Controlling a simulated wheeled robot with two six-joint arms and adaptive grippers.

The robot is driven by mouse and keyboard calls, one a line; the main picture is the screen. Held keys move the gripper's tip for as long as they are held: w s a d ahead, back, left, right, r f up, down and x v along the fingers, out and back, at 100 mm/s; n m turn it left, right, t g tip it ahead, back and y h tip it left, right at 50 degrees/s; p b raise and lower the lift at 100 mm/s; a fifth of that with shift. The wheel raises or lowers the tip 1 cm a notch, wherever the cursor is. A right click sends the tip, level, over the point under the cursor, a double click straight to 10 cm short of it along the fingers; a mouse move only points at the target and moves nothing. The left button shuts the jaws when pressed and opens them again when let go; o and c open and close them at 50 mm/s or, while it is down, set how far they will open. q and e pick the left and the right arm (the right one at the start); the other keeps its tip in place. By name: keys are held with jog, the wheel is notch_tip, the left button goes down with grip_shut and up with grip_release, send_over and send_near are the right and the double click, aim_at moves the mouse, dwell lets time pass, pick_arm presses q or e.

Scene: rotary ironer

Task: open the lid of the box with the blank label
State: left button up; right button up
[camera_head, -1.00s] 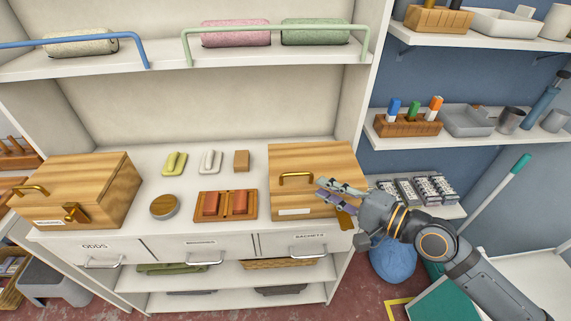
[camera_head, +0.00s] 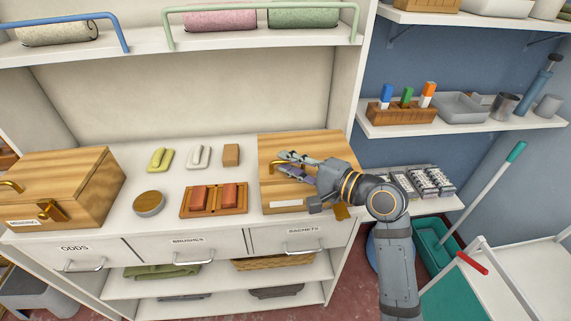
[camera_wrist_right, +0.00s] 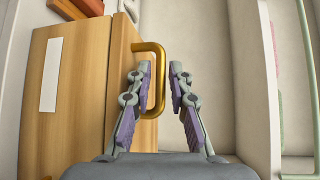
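The wooden box with the blank label (camera_head: 308,147) stands at the right end of the counter, its lid down. Its white label (camera_head: 286,204) is on the front and also shows in the wrist view (camera_wrist_right: 51,75). A brass handle (camera_wrist_right: 160,85) sits on the lid. My right gripper (camera_head: 282,163) is over the lid at the handle. In the wrist view its fingers (camera_wrist_right: 160,70) are apart, with the handle's long bar between them; contact cannot be told. A brass latch (camera_head: 341,211) shows at the box's front right, partly hidden. My left gripper is out of view.
A second wooden box (camera_head: 58,185) with a written label stands at the left. Between them are a brick tray (camera_head: 214,212), a round tin (camera_head: 149,203) and small brushes. Drawers lie below the counter; a shelf (camera_head: 200,42) runs above.

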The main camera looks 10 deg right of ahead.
jog(key=shift+w+a, duration=0.45)
jog(key=shift+a, duration=0.1)
jog(key=shift+c, duration=0.4)
grip_shut()
